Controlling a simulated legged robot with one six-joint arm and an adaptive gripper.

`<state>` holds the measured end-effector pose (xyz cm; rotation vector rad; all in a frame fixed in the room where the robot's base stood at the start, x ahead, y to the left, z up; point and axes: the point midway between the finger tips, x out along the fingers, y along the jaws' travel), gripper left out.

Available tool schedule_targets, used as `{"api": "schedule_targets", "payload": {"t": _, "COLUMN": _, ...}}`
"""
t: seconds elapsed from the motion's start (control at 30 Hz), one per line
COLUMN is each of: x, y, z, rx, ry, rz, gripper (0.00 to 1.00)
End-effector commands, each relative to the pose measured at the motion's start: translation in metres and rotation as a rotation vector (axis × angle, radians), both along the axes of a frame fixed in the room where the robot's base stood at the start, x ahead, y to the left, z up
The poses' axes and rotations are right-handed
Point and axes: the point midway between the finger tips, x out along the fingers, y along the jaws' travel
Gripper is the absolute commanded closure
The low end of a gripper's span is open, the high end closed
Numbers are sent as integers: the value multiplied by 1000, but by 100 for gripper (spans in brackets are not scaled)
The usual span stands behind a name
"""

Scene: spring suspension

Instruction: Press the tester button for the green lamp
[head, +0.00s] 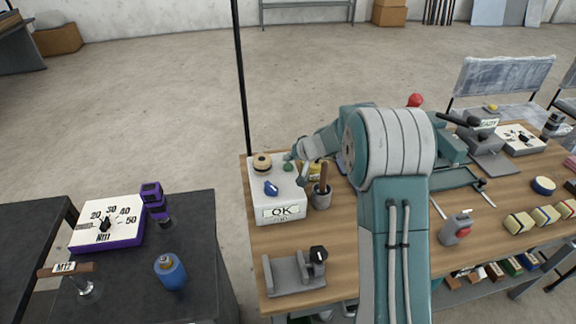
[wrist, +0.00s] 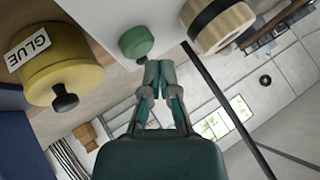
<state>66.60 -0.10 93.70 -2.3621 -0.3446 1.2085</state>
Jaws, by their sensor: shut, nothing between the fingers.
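The white box with an OK label (head: 281,212) stands at the left end of the wooden bench. On its top are a blue piece (head: 271,188), a round wooden piece (head: 262,162) and a small green round piece (head: 288,167) at the far right corner. In the wrist view the green round piece (wrist: 136,42) sits on the white box (wrist: 110,20), beside the wooden piece with a black band (wrist: 218,25). My gripper (wrist: 158,66) is shut and empty, its tips close to the green piece's edge. I cannot tell whether they touch.
A yellow glue pot (wrist: 60,78) stands close beside the box. A grey cup with a wooden handle in it (head: 321,197) and a grey fixture (head: 295,273) are nearby on the bench. A dark upright pole (head: 240,75) rises behind the box.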

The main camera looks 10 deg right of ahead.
Motion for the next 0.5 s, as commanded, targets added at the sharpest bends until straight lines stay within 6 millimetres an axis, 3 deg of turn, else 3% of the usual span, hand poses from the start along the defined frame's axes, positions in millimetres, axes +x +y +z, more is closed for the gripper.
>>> {"api": "schedule_targets", "payload": {"t": 0.5, "x": -1, "y": 0, "z": -7, "rx": 1, "ry": 0, "rz": -1, "gripper": 100}}
